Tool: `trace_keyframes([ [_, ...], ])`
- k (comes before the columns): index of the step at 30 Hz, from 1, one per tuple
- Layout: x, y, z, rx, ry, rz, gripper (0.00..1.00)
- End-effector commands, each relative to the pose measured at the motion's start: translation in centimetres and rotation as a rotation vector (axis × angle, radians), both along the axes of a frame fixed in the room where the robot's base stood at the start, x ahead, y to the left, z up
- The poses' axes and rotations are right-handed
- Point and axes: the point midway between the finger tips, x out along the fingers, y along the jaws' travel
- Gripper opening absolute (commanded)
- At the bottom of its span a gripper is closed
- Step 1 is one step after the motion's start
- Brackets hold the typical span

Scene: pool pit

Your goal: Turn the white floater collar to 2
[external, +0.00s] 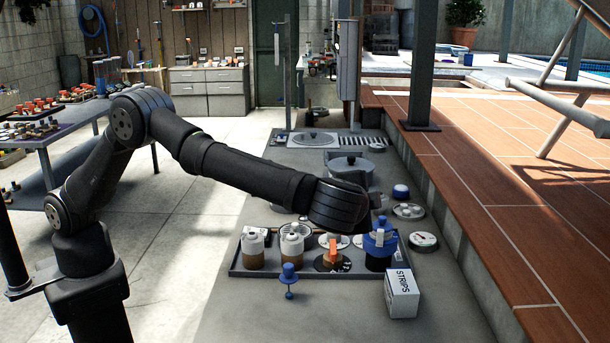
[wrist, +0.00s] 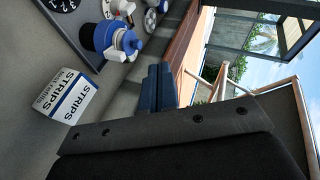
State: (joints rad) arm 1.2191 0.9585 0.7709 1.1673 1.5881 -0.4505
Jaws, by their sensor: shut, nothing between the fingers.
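A blue device with a white part (external: 380,240) stands at the right end of the grey tray (external: 310,273). It also shows near the top of the wrist view (wrist: 115,40). I cannot tell whether its white part is the floater collar, and no setting can be read on it. Two white-topped jars with brown bands, a left one (external: 253,250) and a right one (external: 292,247), stand at the tray's left. My gripper (wrist: 158,88) is shut and empty, its fingers together in the wrist view, apart from the blue device. In the external view the fingers are mostly hidden behind my wrist.
An orange knob (external: 333,252) on a dark dial sits between the jars and the blue device. A white STRIPS box (external: 402,293) stands at the tray's front right. A small blue item (external: 289,275) is in front of the tray. A raised tiled ledge (external: 470,200) runs along the right.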

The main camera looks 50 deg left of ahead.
Motion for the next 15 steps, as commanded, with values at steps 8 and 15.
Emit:
trace_keyframes([
  [8,-2.6,-3.6,4.5,0.322,-0.235,-0.218,0.0],
  [15,-3.2,-4.3,-4.2,0.398,-0.28,-0.255,0.0],
])
